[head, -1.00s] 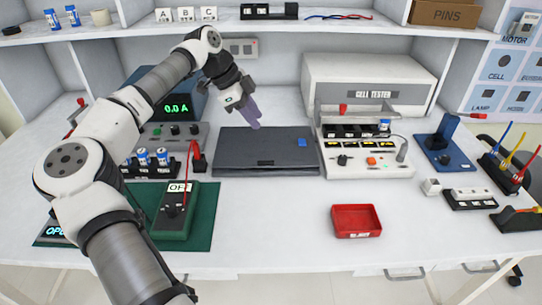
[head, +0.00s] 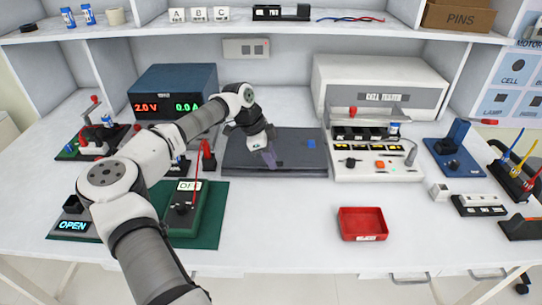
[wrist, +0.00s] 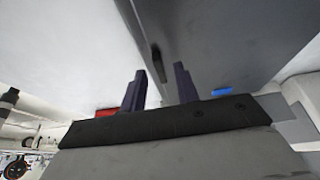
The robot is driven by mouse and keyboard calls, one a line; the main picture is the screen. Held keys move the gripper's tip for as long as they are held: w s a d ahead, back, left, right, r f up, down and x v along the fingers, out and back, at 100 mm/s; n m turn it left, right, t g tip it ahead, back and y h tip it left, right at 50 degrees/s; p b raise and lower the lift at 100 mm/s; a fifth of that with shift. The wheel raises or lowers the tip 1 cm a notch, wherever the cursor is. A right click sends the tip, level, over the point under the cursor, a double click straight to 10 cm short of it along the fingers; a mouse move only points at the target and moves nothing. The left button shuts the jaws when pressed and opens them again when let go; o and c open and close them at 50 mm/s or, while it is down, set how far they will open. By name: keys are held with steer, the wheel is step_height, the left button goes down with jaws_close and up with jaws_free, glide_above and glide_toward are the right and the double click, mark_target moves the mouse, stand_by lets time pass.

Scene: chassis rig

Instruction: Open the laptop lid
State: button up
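The laptop (head: 295,165) is a flat dark slab in the middle of the bench, its lid looking closed, with a small blue patch (head: 311,143) on its right part. My gripper (head: 270,162) is low over the front middle of the laptop. In the wrist view my two dark purple fingers (wrist: 160,72) stand apart with nothing seen between them. Ahead of them is a small dark notch (wrist: 156,58) near the edge of the dark laptop surface (wrist: 215,40). Whether the fingertips touch the laptop cannot be told.
A cell tester (head: 375,150) stands close to the laptop's right side. A power supply (head: 175,88) is at the back left, and a green mat (head: 208,232) with a meter is at the front left. A red tray (head: 362,224) lies front right. The bench front centre is clear.

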steer(key=shift+d+f, duration=0.1)
steer(key=shift+f, duration=0.15)
jaws_close()
steer(key=shift+r, duration=0.1)
